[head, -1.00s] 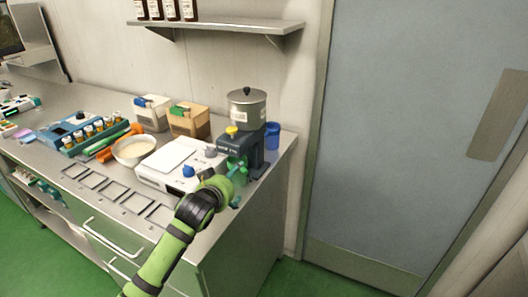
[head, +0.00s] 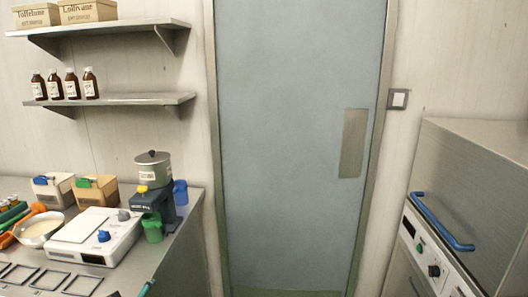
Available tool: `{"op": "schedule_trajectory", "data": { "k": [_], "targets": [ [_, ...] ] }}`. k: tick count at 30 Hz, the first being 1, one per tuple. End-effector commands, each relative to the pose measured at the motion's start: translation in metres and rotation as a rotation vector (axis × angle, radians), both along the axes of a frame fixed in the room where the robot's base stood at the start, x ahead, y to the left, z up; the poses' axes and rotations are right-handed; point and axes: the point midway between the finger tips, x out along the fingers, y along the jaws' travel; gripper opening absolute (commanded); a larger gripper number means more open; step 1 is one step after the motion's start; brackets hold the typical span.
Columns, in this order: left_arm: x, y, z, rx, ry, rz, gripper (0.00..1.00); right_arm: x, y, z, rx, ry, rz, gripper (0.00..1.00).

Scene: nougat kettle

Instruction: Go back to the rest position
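Neither of my grippers shows in the head view now. The task names no object. The grey kettle-like pot with a lid (head: 153,167) sits on top of the dark blue machine (head: 158,203) near the counter's right end. A green cup (head: 152,229) stands at the front of that machine. A white scale-like device (head: 82,237) with a blue knob stands to its left. A thin teal thing (head: 147,287) shows at the bottom near the counter's front edge; I cannot tell what it is.
A blue cup (head: 180,192) stands behind the machine. A bowl (head: 39,229) and two small boxes (head: 96,190) are at left. Two wall shelves (head: 112,101) hang above. A grey door (head: 290,150) fills the middle. A steel cabinet with a blue handle (head: 440,222) stands at right.

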Motion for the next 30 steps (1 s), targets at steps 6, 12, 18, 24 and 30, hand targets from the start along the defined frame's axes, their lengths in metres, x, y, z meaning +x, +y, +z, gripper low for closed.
{"op": "schedule_trajectory", "data": {
  "k": [6, 12, 18, 24, 30],
  "targets": [
    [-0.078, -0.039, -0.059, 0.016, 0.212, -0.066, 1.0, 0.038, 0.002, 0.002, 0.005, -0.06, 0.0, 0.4],
    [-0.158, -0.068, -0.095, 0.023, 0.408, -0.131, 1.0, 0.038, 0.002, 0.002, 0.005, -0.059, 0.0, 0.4],
    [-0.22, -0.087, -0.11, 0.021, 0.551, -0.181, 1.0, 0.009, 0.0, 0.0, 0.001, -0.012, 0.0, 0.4],
    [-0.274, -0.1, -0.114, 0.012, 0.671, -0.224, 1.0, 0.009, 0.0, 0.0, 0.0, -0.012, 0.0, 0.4],
    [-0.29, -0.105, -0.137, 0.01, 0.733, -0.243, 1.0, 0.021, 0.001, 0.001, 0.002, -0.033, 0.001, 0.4]
  ]
}}
